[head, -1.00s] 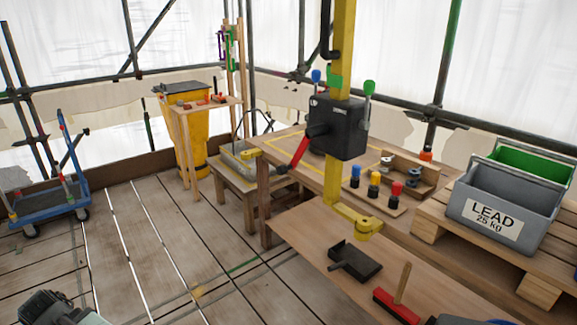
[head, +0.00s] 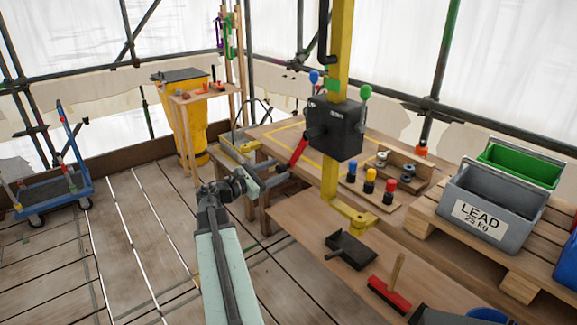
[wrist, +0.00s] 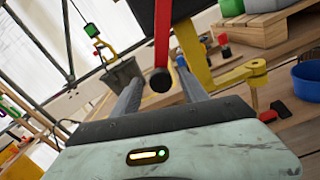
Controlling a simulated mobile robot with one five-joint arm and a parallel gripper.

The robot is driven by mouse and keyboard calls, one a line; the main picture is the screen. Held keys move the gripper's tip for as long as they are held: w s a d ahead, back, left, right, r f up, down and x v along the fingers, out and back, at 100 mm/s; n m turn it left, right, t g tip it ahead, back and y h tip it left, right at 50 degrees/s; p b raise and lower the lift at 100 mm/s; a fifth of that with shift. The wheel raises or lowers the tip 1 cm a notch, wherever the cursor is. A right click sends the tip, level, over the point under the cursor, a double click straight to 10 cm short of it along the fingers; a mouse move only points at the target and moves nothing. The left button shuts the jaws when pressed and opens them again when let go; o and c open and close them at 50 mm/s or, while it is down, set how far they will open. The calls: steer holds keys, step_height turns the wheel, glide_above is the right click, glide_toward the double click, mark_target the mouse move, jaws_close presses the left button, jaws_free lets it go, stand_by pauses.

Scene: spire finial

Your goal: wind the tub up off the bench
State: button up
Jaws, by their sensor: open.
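The winch is a black box (head: 345,130) on a yellow post. Its red crank arm (head: 299,150) slants down left to a black grip (head: 281,171). The wrist view shows the red crank arm (wrist: 162,30) from close up, with the round end of the black grip (wrist: 160,80). My gripper (head: 264,178) is open beside the grip. In the wrist view the grip appears between its two fingers (wrist: 158,92); I cannot tell whether they touch it. The grey tub (wrist: 124,73) shows behind the left finger. In the head view it is partly hidden on the low bench (head: 232,160).
A workbench (head: 385,225) carries coloured pegs (head: 370,181). A dustpan (head: 350,248) and red brush (head: 389,291) lie on the lower board. A grey LEAD crate (head: 490,208) stands on a pallet at right. A blue trolley (head: 55,186) is far left.

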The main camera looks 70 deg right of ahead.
mark_target(289, 165)
steer(key=x, duration=0.5)
steer(key=shift+s+d, duration=0.15)
steer(key=shift+d, duration=0.1)
jaws_close()
stand_by(1.0)
